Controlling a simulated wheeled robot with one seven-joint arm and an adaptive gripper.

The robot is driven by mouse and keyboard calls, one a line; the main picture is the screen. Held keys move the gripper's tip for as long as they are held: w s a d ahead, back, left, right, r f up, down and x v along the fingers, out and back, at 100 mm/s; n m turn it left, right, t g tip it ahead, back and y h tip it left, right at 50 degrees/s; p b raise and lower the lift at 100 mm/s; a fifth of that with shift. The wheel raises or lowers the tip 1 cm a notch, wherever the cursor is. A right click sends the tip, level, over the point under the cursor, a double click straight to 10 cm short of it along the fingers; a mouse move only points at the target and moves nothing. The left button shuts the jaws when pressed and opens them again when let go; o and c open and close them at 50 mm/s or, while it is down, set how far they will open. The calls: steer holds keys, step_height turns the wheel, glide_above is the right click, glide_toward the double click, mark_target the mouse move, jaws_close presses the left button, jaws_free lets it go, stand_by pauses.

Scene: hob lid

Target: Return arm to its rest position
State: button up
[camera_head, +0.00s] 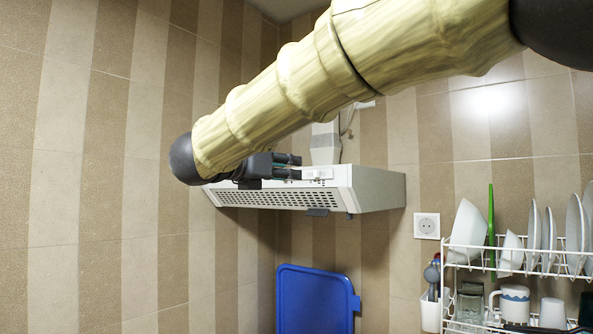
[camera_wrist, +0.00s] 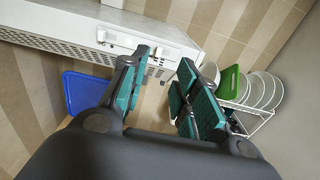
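My arm stretches from the upper right across the head view, in front of the range hood. My gripper (camera_head: 282,168) shows small and dark there, partly hidden by my wrist, close to the hood's front in the picture. In the wrist view my gripper (camera_wrist: 164,65) has its two teal-padded fingers apart, with wall tiles showing between them. Nothing is held between them. The left finger overlaps the hood's edge in the wrist view; I cannot tell whether it touches.
The white range hood (camera_head: 370,190) hangs on the tiled wall and also shows in the wrist view (camera_wrist: 75,25). A blue board (camera_head: 312,300) stands below it. A white dish rack (camera_head: 470,262) with plates and cups is at the right. A socket (camera_head: 427,226) is between.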

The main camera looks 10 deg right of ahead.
steer(key=shift+v, duration=0.8)
